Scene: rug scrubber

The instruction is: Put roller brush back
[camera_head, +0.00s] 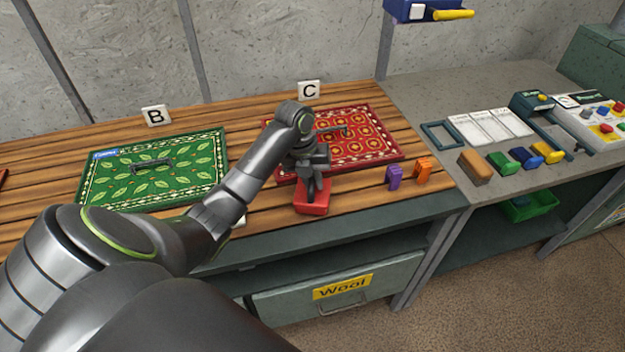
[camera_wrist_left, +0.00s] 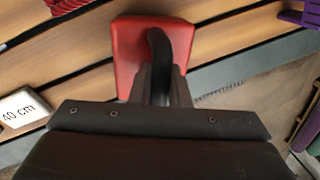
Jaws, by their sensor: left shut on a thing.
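My left gripper (camera_head: 313,178) is shut on the black handle of a red block-shaped tool (camera_head: 312,205), low over the front edge of the wooden table. In the left wrist view the red tool (camera_wrist_left: 128,50) sits beyond the fingers, with its curved black handle (camera_wrist_left: 160,62) between them. I cannot tell whether it touches the table, or whether it is the roller brush; its underside is hidden. A dark object (camera_head: 152,165) lies on the green rug, and another small dark one (camera_head: 345,132) lies on the red rug. My right gripper is not in view.
The green rug (camera_head: 190,192) is by sign B and the red rug (camera_head: 385,157) by sign C. Purple (camera_head: 393,177) and orange (camera_head: 423,168) pieces stand right of the tool. Several coloured blocks, including a brown one (camera_head: 475,167), line the grey side table (camera_head: 440,110).

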